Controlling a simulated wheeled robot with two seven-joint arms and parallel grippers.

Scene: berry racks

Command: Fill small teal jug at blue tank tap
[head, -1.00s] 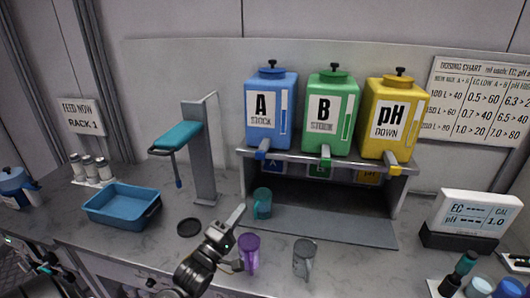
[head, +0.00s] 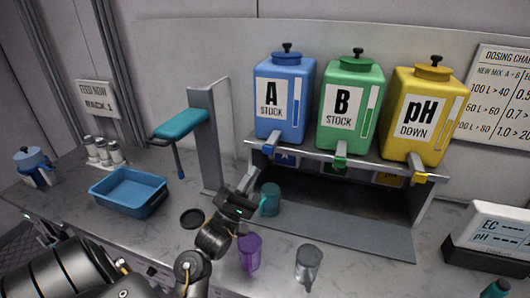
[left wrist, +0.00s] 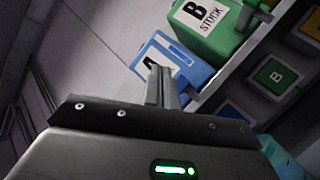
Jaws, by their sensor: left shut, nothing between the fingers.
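The small teal jug (head: 271,197) stands upright on the counter at the front left of the tank shelf, below the blue tank A's tap (head: 269,149) in the picture. Its handle is on the left side. The blue tank (head: 284,103) sits on the shelf and also shows in the left wrist view (left wrist: 178,62). My left gripper (head: 250,184) is shut and empty, just left of the jug's handle; I cannot tell if it touches. Its closed fingers (left wrist: 162,88) point up in the wrist view, with a teal edge at lower right. My right gripper is out of view.
The green tank (head: 350,108) and yellow tank (head: 428,110) stand right of the blue one. A purple jug (head: 250,254) and a grey jug (head: 307,264) stand in front. A black disc (head: 191,218), a blue tray (head: 128,191) and a grey post (head: 208,140) are to the left.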

